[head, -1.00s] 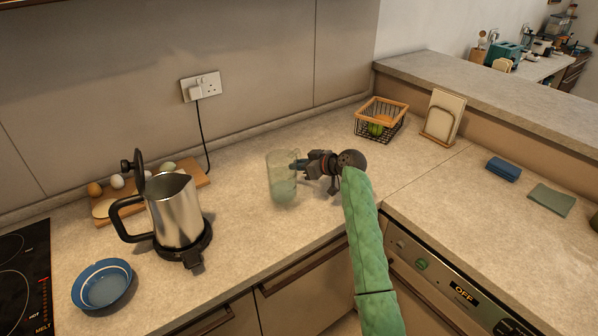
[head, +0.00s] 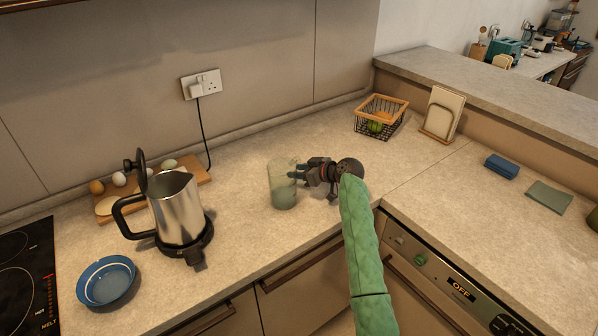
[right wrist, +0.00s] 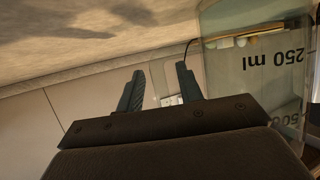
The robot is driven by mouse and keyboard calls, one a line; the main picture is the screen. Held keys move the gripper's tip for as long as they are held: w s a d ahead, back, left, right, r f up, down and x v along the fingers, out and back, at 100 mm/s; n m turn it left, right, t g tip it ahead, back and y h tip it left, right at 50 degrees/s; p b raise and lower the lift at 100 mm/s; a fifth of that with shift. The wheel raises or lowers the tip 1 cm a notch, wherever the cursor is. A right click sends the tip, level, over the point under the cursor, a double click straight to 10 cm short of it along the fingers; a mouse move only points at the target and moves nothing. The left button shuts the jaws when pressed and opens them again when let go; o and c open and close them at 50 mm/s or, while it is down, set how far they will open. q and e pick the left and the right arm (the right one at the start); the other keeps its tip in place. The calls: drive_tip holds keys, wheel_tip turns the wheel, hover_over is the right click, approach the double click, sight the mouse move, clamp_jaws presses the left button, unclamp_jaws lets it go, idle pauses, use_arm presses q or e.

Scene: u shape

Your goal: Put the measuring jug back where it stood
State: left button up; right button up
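The measuring jug (head: 283,188) is clear, greenish glass and looks upright over the counter in front of the corner. Its wall with printed "250 ml" shows large at the right of the right wrist view (right wrist: 262,75). My right gripper (head: 303,171) is at the jug's right side, where the handle is. In the right wrist view its two fingers (right wrist: 160,80) are spread, with a pale see-through strip, seemingly the glass handle, between them. The jug moves with the gripper, so it looks held. Whether its base touches the counter is unclear. My left gripper is out of view.
A steel kettle (head: 178,208) with its lid up stands left of the jug, and a blue bowl (head: 107,282) is nearer the hob (head: 25,275). Behind are a board with eggs (head: 150,195) and a wire basket (head: 381,115). Counter around the jug is free.

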drive_tip(key=shift+r, duration=0.1)
drive_tip(key=shift+s+d, duration=0.1)
drive_tip(key=shift+d, duration=0.2)
use_arm(q)
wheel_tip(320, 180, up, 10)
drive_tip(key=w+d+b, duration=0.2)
drive_tip(key=b, duration=0.1)
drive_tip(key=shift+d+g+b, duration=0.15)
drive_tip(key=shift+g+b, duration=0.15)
drive_tip(key=shift+b, duration=0.1)
use_arm(e)
drive_tip(key=v, duration=1.1)
drive_tip(key=shift+r, duration=0.2)
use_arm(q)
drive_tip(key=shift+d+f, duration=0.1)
use_arm(e)
drive_tip(key=shift+s+d, duration=0.15)
